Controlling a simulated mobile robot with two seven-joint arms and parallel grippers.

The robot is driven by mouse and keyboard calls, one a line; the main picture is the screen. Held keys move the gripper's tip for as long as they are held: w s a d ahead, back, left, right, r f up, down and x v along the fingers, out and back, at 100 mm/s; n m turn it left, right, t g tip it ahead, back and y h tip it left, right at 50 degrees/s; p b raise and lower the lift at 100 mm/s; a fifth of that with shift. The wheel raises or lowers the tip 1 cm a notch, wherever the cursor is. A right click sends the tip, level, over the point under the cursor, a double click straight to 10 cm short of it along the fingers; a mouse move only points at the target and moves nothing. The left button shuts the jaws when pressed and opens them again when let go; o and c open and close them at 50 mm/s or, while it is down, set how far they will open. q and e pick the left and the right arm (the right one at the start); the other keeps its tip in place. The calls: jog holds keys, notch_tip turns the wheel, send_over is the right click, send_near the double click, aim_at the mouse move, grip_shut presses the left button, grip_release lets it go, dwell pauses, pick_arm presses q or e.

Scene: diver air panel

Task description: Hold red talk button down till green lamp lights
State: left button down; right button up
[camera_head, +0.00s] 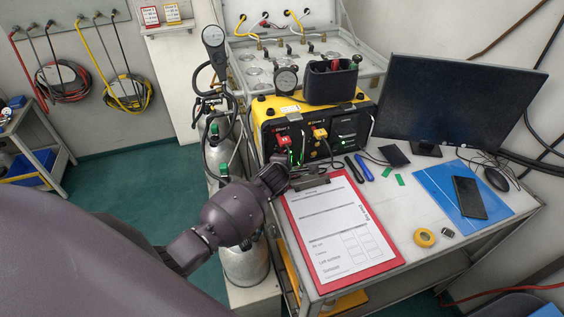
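The black and yellow comms box (330,119) stands at the back of the bench. A red part (284,141), seemingly the red talk button, is on the left of its front face. A yellow part (319,134) is to the right of it. Small green spots show on the front, one just right of and below the red part (298,157) and one at the right (347,143); I cannot tell which is the lamp. My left gripper (283,163) is right in front of the box, just below the red part. Contact and the finger gap are unclear. My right gripper is out of view.
A red clipboard (377,259) with a form lies in front of the box. Gas cylinders (244,262) stand left of the bench.

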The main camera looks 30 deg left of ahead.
aim_at(292, 189)
pick_arm(q)
jog(key=shift+s+d, duration=0.1)
dwell(0.8)
jog(key=shift+s+d, duration=0.45)
jog(key=shift+s+d, duration=0.1)
jog(key=shift+s+d, duration=1.6)
jog(key=shift+d, duration=0.2)
